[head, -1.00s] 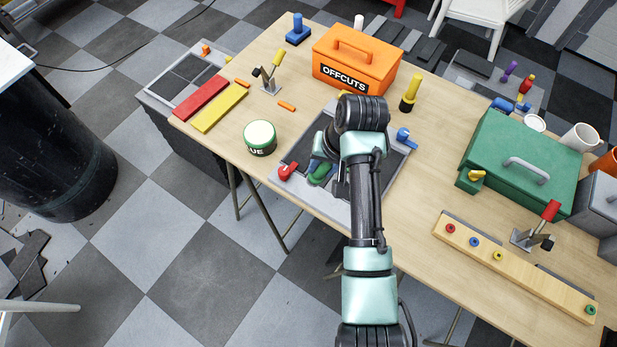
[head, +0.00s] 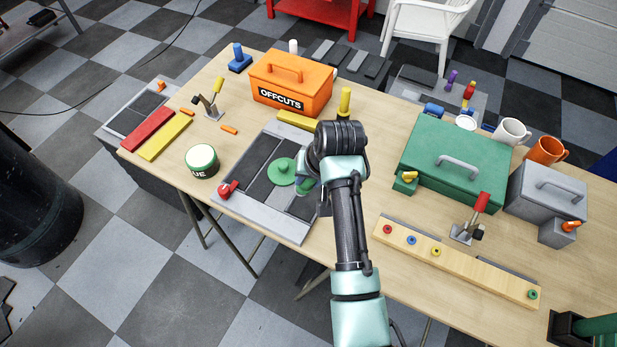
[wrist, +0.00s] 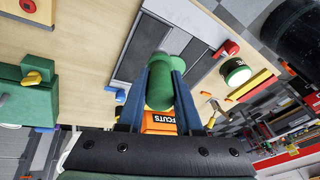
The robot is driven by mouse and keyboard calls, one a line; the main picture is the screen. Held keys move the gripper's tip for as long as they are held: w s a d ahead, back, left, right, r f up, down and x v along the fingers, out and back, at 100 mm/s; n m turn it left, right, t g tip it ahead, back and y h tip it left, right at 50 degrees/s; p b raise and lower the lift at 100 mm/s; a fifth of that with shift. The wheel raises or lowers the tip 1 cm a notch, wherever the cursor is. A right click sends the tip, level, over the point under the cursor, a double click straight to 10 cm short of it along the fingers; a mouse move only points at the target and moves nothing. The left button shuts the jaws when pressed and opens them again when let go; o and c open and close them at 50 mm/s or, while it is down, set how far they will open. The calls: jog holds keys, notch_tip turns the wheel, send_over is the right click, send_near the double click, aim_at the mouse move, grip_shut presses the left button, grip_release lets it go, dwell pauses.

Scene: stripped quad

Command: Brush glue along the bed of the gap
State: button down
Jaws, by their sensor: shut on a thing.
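The grey board (head: 225,199) lies on the table with dark strips across it. A lighter grey stretch (head: 279,203) shows between the dark strips; I take it as the gap. My gripper (wrist: 163,80) is shut on a green cylindrical handle (wrist: 157,93), held between its blue fingers over the board. In the head view my gripper (head: 309,186) is at the board's right side, mostly behind my arm. A green disc with a knob (head: 281,172) shows at the board; I cannot tell whether it joins the handle. Bristles are not visible. The glue jar (head: 202,163) stands left of the board.
A red clamp (head: 228,189) sits on the board's left edge. The orange OFFCUTS box (head: 290,85) stands behind. A green toolbox (head: 455,150) and a wooden rail with coloured rings (head: 470,262) lie to the right. Red and yellow bars (head: 165,137) lie left.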

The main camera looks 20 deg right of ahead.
jog(key=shift+f+b, duration=0.75)
jog(key=shift+f, duration=0.45)
